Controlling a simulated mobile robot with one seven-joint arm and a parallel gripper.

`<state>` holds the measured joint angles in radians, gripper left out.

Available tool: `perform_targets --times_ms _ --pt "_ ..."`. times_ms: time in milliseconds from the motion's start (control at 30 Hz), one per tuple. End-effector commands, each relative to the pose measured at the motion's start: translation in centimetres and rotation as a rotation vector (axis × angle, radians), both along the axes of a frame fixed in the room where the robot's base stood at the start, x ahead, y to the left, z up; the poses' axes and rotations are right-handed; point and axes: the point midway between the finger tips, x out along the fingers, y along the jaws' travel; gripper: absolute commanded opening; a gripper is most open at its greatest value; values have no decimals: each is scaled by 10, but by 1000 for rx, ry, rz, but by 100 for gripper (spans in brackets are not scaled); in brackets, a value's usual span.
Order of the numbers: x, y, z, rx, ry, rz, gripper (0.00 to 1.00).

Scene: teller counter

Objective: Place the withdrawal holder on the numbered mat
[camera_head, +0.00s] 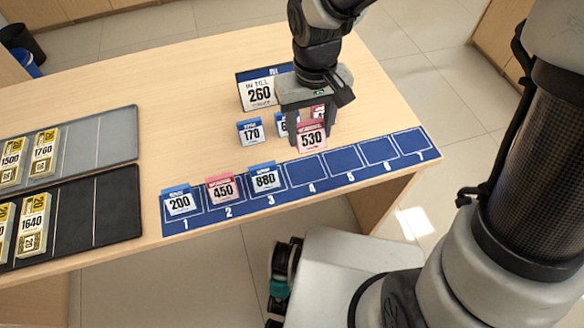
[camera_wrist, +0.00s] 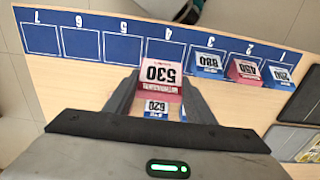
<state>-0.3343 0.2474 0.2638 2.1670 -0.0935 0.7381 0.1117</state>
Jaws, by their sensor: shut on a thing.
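My gripper (camera_head: 308,118) points down over the counter and is shut on a red holder marked 530 (camera_head: 311,136). The same 530 holder shows between the fingers in the wrist view (camera_wrist: 162,73). It looks upright and raised, just behind the blue numbered mat (camera_head: 341,182) near spaces 3 and 4. On the mat, a blue 200 holder (camera_head: 179,202) stands in space 1, a red 450 holder (camera_head: 222,189) in space 2 and a blue 880 holder (camera_head: 265,178) in space 3. Spaces 4 to 7 are bare.
A blue 170 holder (camera_head: 250,132) and a blue 620 holder (camera_wrist: 156,108) stand behind the mat. Another red holder (camera_head: 318,111) is mostly hidden by my gripper. A 260 sign (camera_head: 259,94) stands farther back. Trays with banknote bundles (camera_head: 122,205) lie at left.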

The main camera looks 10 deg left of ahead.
Motion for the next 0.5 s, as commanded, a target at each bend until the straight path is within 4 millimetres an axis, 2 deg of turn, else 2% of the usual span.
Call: perform_targets --times_ms 167,400,500 --pt "-9 -4 -3 0 -1 1 27" --pt "-12 -5 -46 -2 3 2 27" --pt "-11 -5 -59 -1 2 4 27"
